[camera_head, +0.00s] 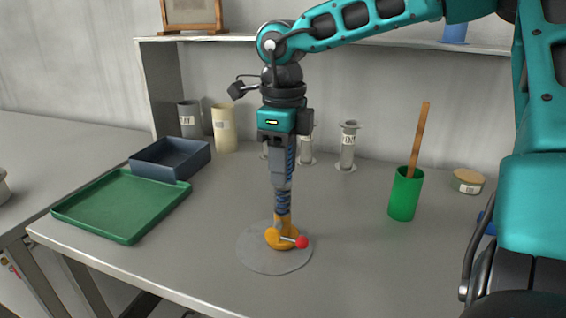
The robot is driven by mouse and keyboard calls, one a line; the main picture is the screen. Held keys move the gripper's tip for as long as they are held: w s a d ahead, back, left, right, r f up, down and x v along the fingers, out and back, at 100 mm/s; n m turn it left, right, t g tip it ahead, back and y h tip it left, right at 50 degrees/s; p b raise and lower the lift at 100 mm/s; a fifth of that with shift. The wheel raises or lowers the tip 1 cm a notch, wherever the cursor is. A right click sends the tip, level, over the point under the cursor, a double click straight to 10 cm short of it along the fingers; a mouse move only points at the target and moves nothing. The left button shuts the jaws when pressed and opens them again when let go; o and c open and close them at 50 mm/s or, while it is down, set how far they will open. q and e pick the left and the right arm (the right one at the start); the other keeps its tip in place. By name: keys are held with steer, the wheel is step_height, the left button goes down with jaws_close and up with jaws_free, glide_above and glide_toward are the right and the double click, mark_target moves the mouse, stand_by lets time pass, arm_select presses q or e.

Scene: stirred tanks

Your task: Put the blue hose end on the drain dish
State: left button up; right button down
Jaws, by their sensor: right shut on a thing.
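My right gripper (281,184) points straight down in the middle of the view and is shut on the blue hose end (283,205). The hose end is ribbed blue, with an orange-yellow fitting (281,238) and a red-knobbed lever (302,242) at its bottom. The fitting is over a flat grey round disc (262,262), seemingly the drain dish; I cannot tell whether they touch. The gripper hides part of the hose. My left gripper is not in view.
A green tray (120,208) and a dark blue-grey bin (170,158) stand at left. Several cylinders, including a cream one (224,128), stand behind.

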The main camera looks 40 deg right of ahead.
steer(key=shift+f, duration=0.2)
steer(key=c, duration=0.7)
jaws_free()
steer(key=shift+r, duration=0.1)
steer(key=shift+c, duration=0.2)
step_height(320, 180, up, 12)
steer(key=shift+r+p, duration=0.2)
steer(key=shift+p, duration=0.7)
